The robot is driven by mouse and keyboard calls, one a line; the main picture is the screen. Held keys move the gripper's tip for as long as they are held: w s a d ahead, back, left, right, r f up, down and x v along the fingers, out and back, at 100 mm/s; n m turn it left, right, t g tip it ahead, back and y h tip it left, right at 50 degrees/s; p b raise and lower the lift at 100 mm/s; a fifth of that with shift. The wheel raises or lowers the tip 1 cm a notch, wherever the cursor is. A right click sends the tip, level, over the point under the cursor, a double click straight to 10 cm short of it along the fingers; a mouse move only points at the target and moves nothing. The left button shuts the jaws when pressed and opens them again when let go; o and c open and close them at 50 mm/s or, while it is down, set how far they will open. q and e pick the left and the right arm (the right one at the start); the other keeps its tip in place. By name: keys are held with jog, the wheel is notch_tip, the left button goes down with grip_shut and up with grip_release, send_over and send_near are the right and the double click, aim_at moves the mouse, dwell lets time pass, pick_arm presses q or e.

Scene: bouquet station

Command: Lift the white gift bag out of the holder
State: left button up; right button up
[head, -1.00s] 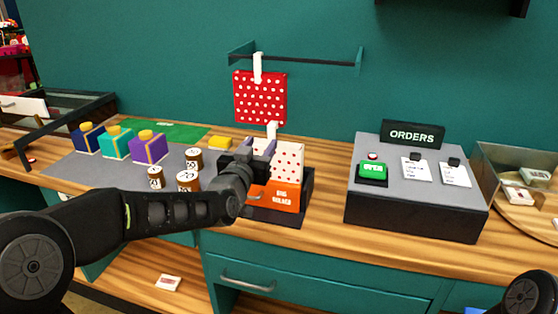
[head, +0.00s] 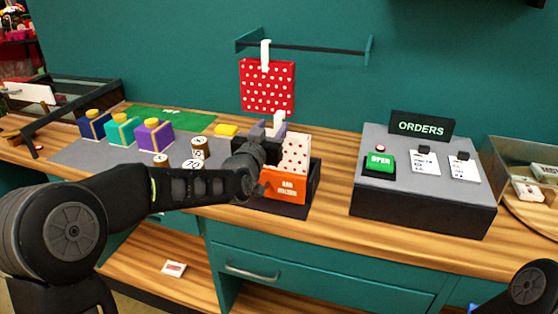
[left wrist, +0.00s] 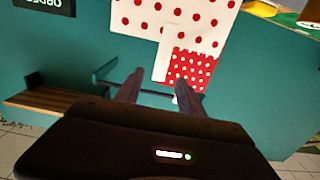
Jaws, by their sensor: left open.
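The white gift bag with red dots (head: 296,150) stands upright in the orange-fronted bag holder (head: 285,188) in the head view. Its white handle strap (head: 279,120) sticks up above it. My left gripper (head: 272,130) is open at the bag's upper left, close to the strap, and hides part of the bag. In the left wrist view the white bag (left wrist: 185,14) fills the top, and its strap (left wrist: 161,62) shows between the two open fingertips (left wrist: 158,82). I cannot tell whether they touch it. My right gripper is out of view.
A red dotted bag (head: 267,88) hangs on the wall rail (head: 325,49) behind. Brown pots (head: 199,147) and gift boxes (head: 154,136) stand to the left. The orders console (head: 425,205) is to the right, with some bare counter between it and the holder.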

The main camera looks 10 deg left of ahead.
aim_at(278, 122)
pick_arm(q)
jog(key=shift+w, duration=0.3)
jog(key=w+p, duration=0.1)
jog(key=w, duration=0.1)
jog(key=w+p, duration=0.1)
jog(key=w, duration=0.1)
jog(key=shift+w+d+f+p, duration=0.15)
jog(key=shift+w+d+p, duration=0.05)
jog(key=shift+w+p, duration=0.15)
grip_shut()
dwell(0.4)
dwell(1.0)
